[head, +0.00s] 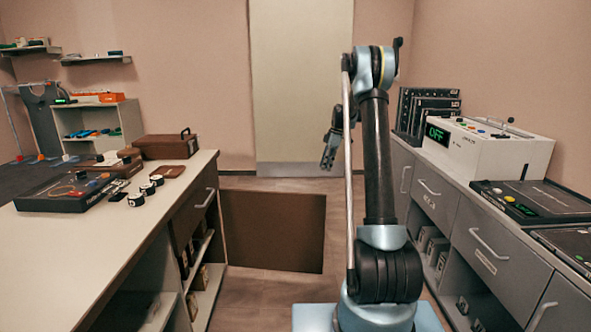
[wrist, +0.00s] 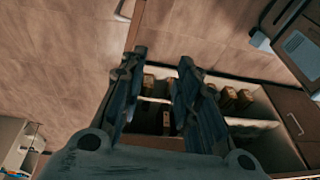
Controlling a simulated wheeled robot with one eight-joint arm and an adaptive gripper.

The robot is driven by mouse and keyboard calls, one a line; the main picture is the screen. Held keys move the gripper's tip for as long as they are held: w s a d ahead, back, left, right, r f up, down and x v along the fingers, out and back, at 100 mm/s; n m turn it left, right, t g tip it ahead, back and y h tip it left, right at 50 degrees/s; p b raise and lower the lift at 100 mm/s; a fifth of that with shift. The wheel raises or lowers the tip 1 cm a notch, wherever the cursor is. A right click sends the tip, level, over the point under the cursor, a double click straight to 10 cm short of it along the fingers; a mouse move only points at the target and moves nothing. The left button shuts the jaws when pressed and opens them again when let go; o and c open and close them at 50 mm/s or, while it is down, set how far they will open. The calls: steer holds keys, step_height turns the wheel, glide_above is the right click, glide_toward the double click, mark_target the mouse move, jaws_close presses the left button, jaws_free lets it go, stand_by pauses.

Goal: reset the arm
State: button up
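My arm (head: 377,150) stands upright in the middle of the head view, bent over at its top joint. My gripper (head: 330,158) hangs on the left side of the arm, well above the floor and apart from both counters. In the wrist view, my gripper's (wrist: 162,62) two dark fingers stand apart with nothing between them. Beyond the fingers are shelves (wrist: 240,122) of a cabinet holding several small brown boxes; I see no contact with them.
The left counter (head: 60,250) carries a dark device (head: 68,192), small white-and-black items and a brown case (head: 165,146). A brown panel (head: 272,230) juts into the aisle. The right counter holds a white machine (head: 490,150) reading OFF. Floor (head: 260,288) shows between the counters.

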steer(key=s+d+r+m+t+h, duration=0.1)
steer(key=s+r+m, duration=0.25)
steer(key=s, duration=0.65)
steer(key=s+r+m, duration=0.2)
steer(key=s+r, duration=0.2)
steer(key=s, duration=0.6)
steer(key=s+d+r+m+t+h, duration=0.1)
steer(key=s+r+m, duration=0.25)
steer(key=s, duration=0.65)
steer(key=s+d+f+m, duration=0.1)
steer(key=s+f+m, duration=0.3)
steer(key=s, duration=1)
steer(key=s+d+f+m+t+h, duration=0.1)
steer(key=s+f+m, duration=0.3)
steer(key=s+f, duration=0.5)
steer(key=s, duration=0.4)
steer(key=shift+s+f+m, duration=0.3)
steer(key=shift+s+m, duration=0.05)
steer(key=shift+m, duration=0.05)
